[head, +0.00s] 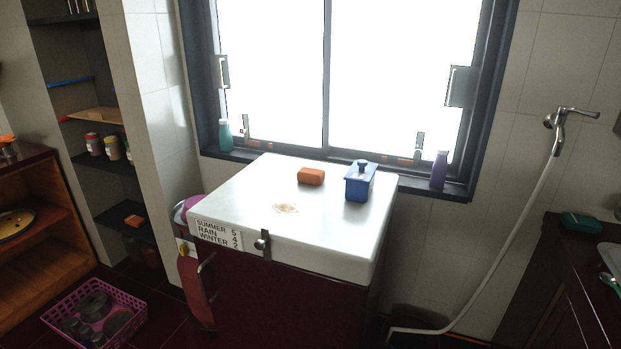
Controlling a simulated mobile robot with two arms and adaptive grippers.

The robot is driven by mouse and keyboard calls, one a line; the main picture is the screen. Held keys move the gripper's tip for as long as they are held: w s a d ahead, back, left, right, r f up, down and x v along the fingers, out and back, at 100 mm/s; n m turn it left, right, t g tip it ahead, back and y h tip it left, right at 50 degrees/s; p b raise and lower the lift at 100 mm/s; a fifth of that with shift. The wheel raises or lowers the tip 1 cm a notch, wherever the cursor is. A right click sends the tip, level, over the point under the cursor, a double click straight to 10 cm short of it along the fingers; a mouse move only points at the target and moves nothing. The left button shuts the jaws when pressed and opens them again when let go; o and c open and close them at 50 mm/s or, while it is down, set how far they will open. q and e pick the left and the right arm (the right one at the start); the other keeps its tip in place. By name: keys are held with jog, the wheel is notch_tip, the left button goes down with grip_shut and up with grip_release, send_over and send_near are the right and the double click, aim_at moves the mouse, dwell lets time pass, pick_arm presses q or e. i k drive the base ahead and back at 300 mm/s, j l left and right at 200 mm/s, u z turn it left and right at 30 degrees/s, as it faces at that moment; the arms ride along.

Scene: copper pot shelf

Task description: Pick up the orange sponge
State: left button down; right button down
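An orange sponge (311,176) lies on the white top (330,225) of a dark red cabinet below the window, towards the back and middle of the surface. A blue lidded container (360,182) stands just to its right, with a gap between them. Another small orange item (134,221) lies on a low shelf at the left; I cannot tell what it is. Neither of my grippers is in the head view.
A pink basket (95,312) with metal items sits on the floor at left. Bottles stand on the window sill, one teal (225,135) and one purple (439,170). A hose (500,250) hangs at the right.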

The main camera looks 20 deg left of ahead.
aim_at(305, 176)
jog(key=i+j+z, duration=0.25)
jog(key=i+j, duration=0.5)
jog(key=i, duration=0.05)
